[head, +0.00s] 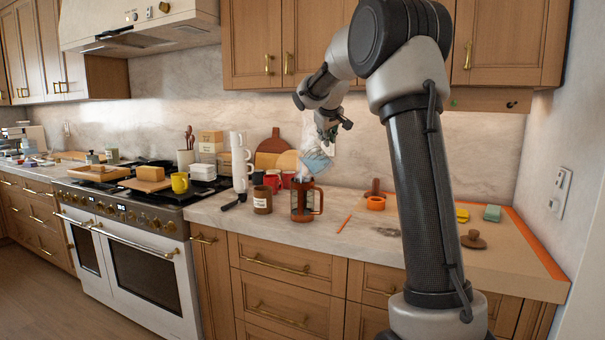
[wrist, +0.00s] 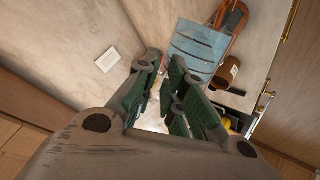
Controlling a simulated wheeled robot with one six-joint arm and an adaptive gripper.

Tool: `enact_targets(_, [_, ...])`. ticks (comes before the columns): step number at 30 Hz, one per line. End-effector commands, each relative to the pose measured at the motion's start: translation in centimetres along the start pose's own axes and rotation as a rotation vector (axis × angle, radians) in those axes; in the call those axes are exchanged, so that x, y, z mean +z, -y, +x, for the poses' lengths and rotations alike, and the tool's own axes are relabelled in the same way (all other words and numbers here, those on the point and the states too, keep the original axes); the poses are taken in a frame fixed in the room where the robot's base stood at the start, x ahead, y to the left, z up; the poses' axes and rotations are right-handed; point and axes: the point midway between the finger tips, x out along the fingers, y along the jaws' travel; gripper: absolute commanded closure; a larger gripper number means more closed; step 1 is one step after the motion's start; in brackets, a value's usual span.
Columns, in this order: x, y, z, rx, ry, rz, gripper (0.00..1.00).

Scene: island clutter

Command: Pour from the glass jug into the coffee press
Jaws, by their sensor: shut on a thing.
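The glass jug (head: 315,163) holds pale blue liquid and is tilted in the air, its lower left end just above the coffee press. My gripper (head: 331,132) is above and right of the jug and shut on it; the exact grip is hard to see. The coffee press (head: 303,203), with a brown-orange frame and handle, stands upright on the counter. In the wrist view, my gripper's green-padded fingers (wrist: 166,92) are at the middle, the blue of the jug (wrist: 198,50) is beyond them, and the press (wrist: 236,20) is partly hidden behind it. I cannot tell whether liquid is flowing.
A brown labelled jar (head: 262,200) stands left of the press, with red mugs (head: 272,183) and a white cup stack (head: 239,160) behind. An orange tape roll (head: 376,203), an orange stick (head: 345,223) and a brown lid (head: 473,240) lie to the right. The counter front is mostly clear.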

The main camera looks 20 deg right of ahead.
Motion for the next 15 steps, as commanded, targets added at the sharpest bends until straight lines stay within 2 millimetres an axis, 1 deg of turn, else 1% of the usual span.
enact_targets(6, [-0.17,-0.07,-0.08,0.001,-0.002,-0.001,1.00])
enact_targets(11, [-0.70,0.02,0.01,0.001,0.031,-0.024,1.00])
enact_targets(15, [-0.67,0.01,0.02,0.001,0.040,-0.028,1.00])
